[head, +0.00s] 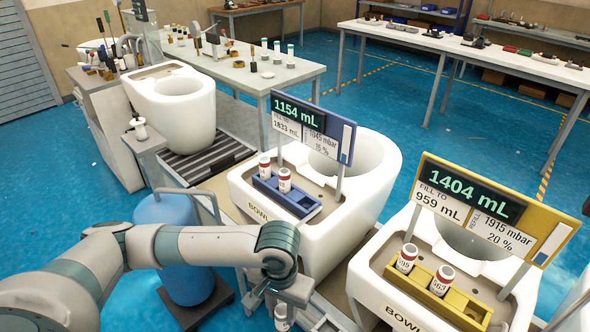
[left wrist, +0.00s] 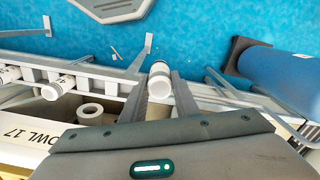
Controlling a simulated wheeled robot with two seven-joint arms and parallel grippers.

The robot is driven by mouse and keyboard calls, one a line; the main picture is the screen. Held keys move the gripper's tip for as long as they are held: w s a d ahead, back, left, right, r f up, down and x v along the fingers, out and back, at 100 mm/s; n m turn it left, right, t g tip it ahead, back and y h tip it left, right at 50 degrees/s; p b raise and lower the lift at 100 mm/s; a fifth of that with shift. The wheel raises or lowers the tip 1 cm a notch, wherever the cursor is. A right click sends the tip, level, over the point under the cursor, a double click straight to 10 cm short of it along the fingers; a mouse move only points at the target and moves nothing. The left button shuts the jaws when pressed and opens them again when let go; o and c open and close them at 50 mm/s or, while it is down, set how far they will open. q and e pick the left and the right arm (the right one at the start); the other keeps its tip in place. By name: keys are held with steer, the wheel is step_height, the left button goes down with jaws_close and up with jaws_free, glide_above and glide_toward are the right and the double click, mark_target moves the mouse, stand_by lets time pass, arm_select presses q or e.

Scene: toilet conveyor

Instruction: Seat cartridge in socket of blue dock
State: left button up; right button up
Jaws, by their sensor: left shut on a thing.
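The blue dock (head: 301,202) sits on the front of the white bowl with the blue-framed sign. Two white cartridges with red bands, one (head: 264,167) and another (head: 284,180), stand upright at its left and middle; its right end shows no cartridge. My left gripper (head: 279,305) is low in front of this bowl, apart from the dock. It is shut on a white cartridge (head: 281,318), partly hidden by the gripper in the head view. In the left wrist view the held cartridge (left wrist: 159,82) sits between the fingertips. My right gripper is not in view.
A yellow dock (head: 462,306) with two cartridges sits on the bowl to the right. A blue tank (head: 185,275) stands left of the blue dock's bowl, near my left arm. In the left wrist view, more white cylinders (left wrist: 60,86) lie along a rail at left.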

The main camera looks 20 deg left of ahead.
arm_select(q)
steer(key=shift+w+a, duration=0.1)
steer(key=shift+r, duration=0.1)
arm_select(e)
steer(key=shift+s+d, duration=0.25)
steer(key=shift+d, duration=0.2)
